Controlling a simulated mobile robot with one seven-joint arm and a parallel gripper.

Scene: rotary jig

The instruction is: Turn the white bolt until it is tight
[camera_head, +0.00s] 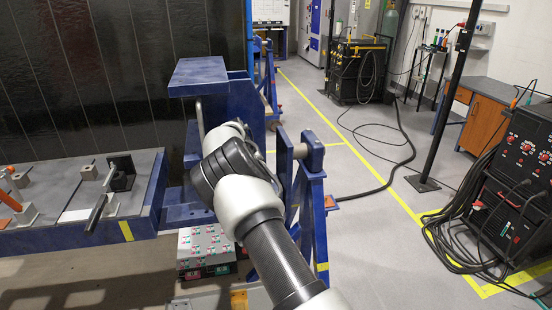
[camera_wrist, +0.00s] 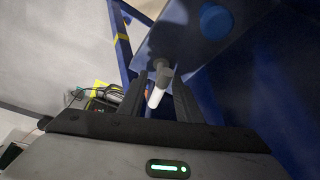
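The white bolt (camera_wrist: 155,97) shows in the wrist view as a short white cylinder on a grey stem, in front of a blue metal face. My gripper (camera_wrist: 161,84) is open, with one dark finger on each side of the bolt. A gap shows between the bolt and the left finger; on the right the finger is very close, and I cannot tell if it touches. In the head view my arm reaches to the blue jig stand (camera_head: 198,77), and the gripper and the bolt are hidden behind the arm.
A blue jig table (camera_head: 75,236) with clamps is at left. A blue frame (camera_head: 310,200) stands close to the right of my arm. A box with red and green parts (camera_head: 206,246) sits below. Cables and welding units (camera_head: 505,190) are at right; open floor lies between.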

